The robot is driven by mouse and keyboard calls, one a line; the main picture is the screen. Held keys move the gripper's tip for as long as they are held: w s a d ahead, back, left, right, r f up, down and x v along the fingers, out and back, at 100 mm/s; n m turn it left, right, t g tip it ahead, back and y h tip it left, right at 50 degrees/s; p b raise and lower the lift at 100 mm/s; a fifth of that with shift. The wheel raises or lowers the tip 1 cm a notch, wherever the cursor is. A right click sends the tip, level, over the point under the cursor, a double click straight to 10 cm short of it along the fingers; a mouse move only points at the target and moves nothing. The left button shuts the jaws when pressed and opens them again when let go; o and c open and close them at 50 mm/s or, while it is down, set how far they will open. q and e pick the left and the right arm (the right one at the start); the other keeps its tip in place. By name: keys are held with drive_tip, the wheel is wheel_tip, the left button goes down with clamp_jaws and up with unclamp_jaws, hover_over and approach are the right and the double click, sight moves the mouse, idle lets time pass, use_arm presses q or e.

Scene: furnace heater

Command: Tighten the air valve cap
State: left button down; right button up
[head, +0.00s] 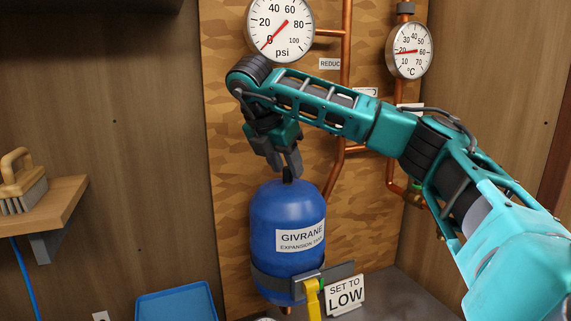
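The air valve cap (287,178) is a small black piece on top of the blue expansion tank (272,209). My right gripper (284,168) points down over the tank's top, with its fingertips right at the cap. The fingers partly cover the cap, so I cannot tell whether they touch it or are closed on it. The tank stands upright, with a strap around its lower part. My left gripper is not in view.
A psi gauge (280,27) near zero and a °C gauge (410,50) hang on the wooden panel among copper pipes (346,60). A "SET TO LOW" sign (345,295) and yellow handle (312,300) are below. A shelf with a brush (22,185) and a blue tray (178,303) are left.

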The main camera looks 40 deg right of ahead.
drive_tip(key=shift+o, duration=0.6)
drive_tip(key=shift+f, duration=0.1)
drive_tip(key=shift+a, duration=0.1)
drive_tip(key=v, duration=1.2)
drive_tip(key=shift+r, duration=0.4)
drive_tip(key=shift+a, duration=0.15)
